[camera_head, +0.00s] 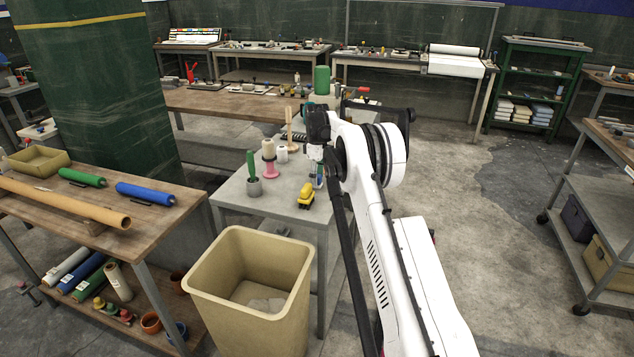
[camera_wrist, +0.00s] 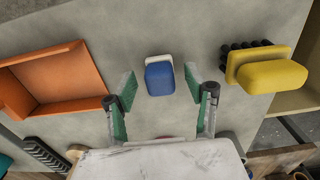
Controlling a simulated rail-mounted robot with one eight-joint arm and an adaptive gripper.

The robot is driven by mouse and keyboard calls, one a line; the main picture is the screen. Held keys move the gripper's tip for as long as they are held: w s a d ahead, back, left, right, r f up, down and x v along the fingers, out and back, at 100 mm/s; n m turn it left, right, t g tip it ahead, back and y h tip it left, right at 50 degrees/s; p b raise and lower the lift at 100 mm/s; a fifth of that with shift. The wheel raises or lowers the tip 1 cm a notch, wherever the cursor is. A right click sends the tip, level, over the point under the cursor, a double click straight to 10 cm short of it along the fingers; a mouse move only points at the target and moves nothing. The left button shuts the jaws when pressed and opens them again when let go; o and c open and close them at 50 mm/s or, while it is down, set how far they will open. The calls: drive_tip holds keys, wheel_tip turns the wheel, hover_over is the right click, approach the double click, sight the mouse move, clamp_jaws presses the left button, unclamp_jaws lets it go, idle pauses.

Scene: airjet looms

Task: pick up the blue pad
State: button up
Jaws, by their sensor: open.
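The blue pad (camera_wrist: 159,79) lies on the grey tabletop in the wrist view, with a white part showing along its far edge. My gripper (camera_wrist: 160,84) is open, with one green-padded finger on each side of the pad. Gaps show between the pad and both fingers, and nothing is held. I cannot tell the fingers' height above the table. In the head view my gripper (camera_head: 318,174) points down over the grey table (camera_head: 272,206), and the pad cannot be made out clearly there.
A yellow brush with black bristles (camera_wrist: 265,70) lies right of the pad, and also shows in the head view (camera_head: 306,195). An orange tray (camera_wrist: 55,78) is to the left. A pink-based spool (camera_head: 269,160) stands on the table. A beige bin (camera_head: 251,284) stands in front.

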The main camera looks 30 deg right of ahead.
drive_tip(key=shift+c, duration=0.2)
drive_tip(key=c, duration=1.1)
drive_tip(key=shift+r, duration=0.1)
drive_tip(key=shift+r, duration=0.3)
drive_tip(key=r, duration=0.2)
drive_tip(key=a+r, duration=0.1)
drive_tip(key=shift+s+r, duration=0.1)
drive_tip(key=shift+r, duration=0.3)
drive_tip(key=a+r, duration=0.2)
drive_tip(key=a, duration=0.1)
drive_tip(key=s+a+r, duration=0.1)
drive_tip(key=a+r, duration=0.1)
drive_tip(key=a, duration=0.2)
drive_tip(key=a+r, duration=0.2)
drive_tip(key=a, duration=0.1)
drive_tip(key=shift+s+a+r+b, duration=0.15)
drive_tip(key=shift+s+a+b, duration=0.1)
drive_tip(key=shift+s+b, duration=0.15)
